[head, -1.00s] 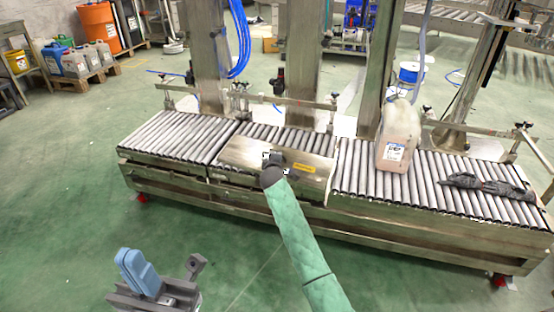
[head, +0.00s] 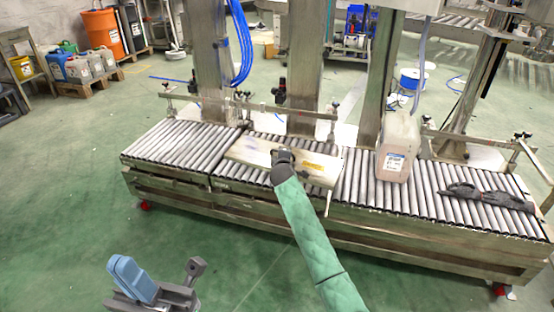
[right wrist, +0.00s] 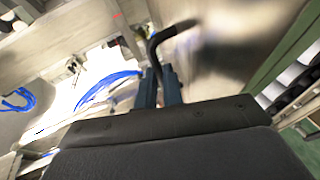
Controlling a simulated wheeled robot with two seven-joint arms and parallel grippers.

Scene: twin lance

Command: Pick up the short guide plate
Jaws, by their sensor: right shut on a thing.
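The short guide plate (head: 318,167) is a flat metal plate with a yellow label, over the middle section of the roller conveyor. My right gripper (head: 283,160), at the end of the green-sleeved arm, is at its handle. In the right wrist view the blue fingers are shut on a black bent handle (right wrist: 155,45), with the shiny plate (right wrist: 235,45) beyond. The plate looks slightly above the rollers; the gap beneath is hard to see. My left gripper (head: 122,263) is at the bottom left, over the floor, its blue fingers together and empty.
A pale jug (head: 397,150) stands on the rollers right of the plate. A dark crumpled item (head: 485,196) lies farther right. Metal posts and a guide rail (head: 290,108) run behind the conveyor (head: 180,142). The green floor in front is clear.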

